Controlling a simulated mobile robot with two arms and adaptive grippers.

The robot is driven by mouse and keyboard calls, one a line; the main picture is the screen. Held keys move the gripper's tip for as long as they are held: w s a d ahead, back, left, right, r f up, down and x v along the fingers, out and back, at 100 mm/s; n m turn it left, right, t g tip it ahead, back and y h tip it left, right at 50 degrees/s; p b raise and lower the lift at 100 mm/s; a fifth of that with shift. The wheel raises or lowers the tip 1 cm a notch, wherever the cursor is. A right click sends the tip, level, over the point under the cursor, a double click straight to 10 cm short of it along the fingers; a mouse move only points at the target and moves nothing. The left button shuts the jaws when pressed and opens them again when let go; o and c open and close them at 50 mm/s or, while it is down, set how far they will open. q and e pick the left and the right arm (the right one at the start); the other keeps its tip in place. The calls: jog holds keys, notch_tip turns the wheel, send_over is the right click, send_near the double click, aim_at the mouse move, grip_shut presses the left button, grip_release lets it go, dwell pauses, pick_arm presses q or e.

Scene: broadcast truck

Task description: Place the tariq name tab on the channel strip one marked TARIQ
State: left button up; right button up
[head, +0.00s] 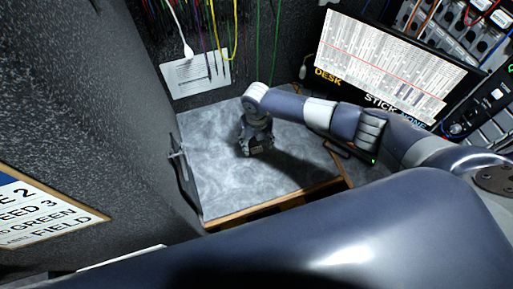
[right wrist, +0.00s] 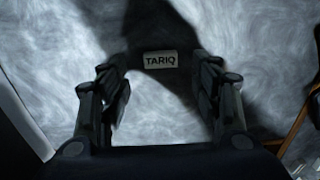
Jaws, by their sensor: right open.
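The tariq name tab (right wrist: 160,60), a small pale block with TARIQ in dark letters, lies on the grey mottled worktop in the right wrist view. It shows just beyond and between the fingertips of my right gripper (right wrist: 160,88), which is open, with a gap to the tab on each side. In the head view my right gripper (head: 256,150) points down over the middle of the worktop and largely hides the tab. I cannot make out a channel strip marked TARIQ in either view. My left gripper is not in view.
The grey worktop (head: 215,185) has a wooden front edge and is mostly bare. A screen (head: 390,65) and equipment (head: 495,95) stand at the right. Coloured cables and a paper sheet (head: 195,75) hang at the back. A dark wall closes the left side.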

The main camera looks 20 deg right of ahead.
aim_at(257, 150)
jog(key=shift+s+f, duration=0.2)
jog(key=shift+f, duration=1.5)
jog(key=c, duration=0.9)
jog(key=shift+c, duration=0.3)
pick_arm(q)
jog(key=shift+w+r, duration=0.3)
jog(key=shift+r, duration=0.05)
pick_arm(e)
jog(key=shift+w+d+r, duration=0.1)
jog(key=shift+r, duration=0.05)
